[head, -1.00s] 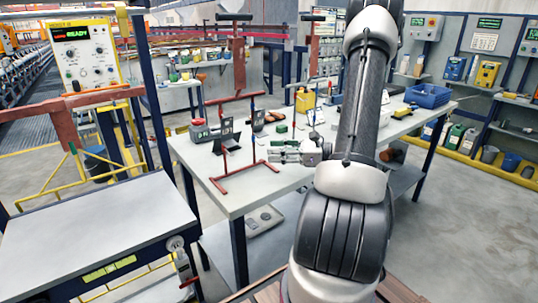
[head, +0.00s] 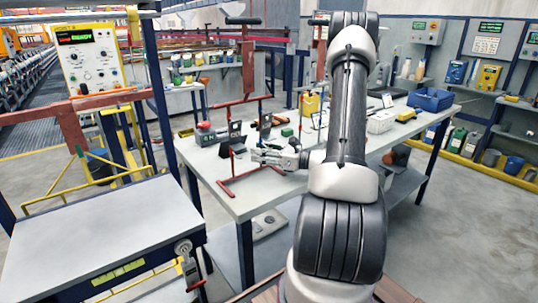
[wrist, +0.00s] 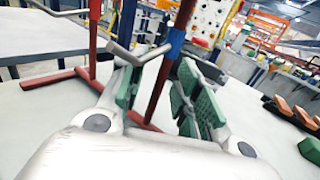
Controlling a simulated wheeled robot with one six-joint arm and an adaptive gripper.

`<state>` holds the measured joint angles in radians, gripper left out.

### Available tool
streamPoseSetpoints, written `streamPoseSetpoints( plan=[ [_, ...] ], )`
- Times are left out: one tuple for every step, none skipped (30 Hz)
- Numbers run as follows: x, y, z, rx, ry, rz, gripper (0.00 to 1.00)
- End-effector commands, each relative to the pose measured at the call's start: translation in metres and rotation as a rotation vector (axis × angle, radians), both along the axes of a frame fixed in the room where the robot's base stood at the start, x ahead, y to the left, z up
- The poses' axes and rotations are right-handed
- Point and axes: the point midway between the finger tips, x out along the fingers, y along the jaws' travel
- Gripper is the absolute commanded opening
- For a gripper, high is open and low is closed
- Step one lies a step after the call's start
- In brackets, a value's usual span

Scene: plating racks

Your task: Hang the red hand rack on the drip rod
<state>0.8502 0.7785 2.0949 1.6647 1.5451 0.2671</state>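A slim red frame stands on the workbench, with a floor-like base (head: 250,175) and thin uprights topped by a crossbar (head: 243,102). I take it for the red hand rack and its stand; I cannot tell where one ends. In the wrist view a red rod (wrist: 158,92) with a blue band (wrist: 175,43) runs between my fingers. My gripper (head: 262,156), also in the wrist view (wrist: 158,95), is open around this rod, with green pads on both sides and visible gaps. Another red upright (wrist: 94,35) stands to the left. I cannot tell which bar is the drip rod.
A grey horizontal rod (head: 70,14) crosses the upper left, above a thick red bar (head: 75,108). A bare grey-topped table (head: 100,235) stands at front left. Dark holders (head: 231,138) and a green block (head: 287,132) are near the rack. A blue crate (head: 430,99) sits farther right.

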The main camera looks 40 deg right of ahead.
Motion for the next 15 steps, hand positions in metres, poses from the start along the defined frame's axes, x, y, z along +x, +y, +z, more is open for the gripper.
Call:
streamPoseSetpoints(
  plan=[
    [0.0009, 0.0008, -0.0001, 0.000, 0.000, 0.000, 0.33],
    [0.0012, 0.0009, -0.0001, 0.000, 0.000, 0.000, 0.33],
    [0.0013, 0.0009, -0.0001, 0.000, 0.000, 0.000, 0.33],
    [0.0013, 0.0009, -0.0001, 0.000, 0.000, 0.000, 0.33],
    [0.0013, 0.0008, 0.0000, 0.000, 0.000, 0.000, 0.33],
    [0.0013, 0.0008, 0.0000, 0.000, 0.000, 0.000, 0.33],
    [0.0012, 0.0007, 0.0000, 0.000, 0.000, 0.000, 0.33],
    [0.0012, 0.0007, 0.0000, 0.000, 0.000, 0.000, 0.29],
    [0.0012, 0.0007, 0.0000, 0.000, 0.000, 0.000, 0.22],
    [0.0011, 0.0008, 0.0000, 0.000, 0.000, 0.000, 0.17],
    [0.0011, 0.0007, 0.0000, 0.000, 0.000, 0.000, 0.11],
    [0.0011, 0.0007, 0.0000, 0.000, 0.000, 0.000, 0.04],
    [0.0011, 0.0007, 0.0000, 0.000, 0.000, 0.000, 0.00],
    [0.0011, 0.0007, 0.0000, 0.000, 0.000, 0.000, 0.00],
    [0.0011, 0.0007, 0.0000, 0.000, 0.000, 0.000, 0.00]
  ],
)
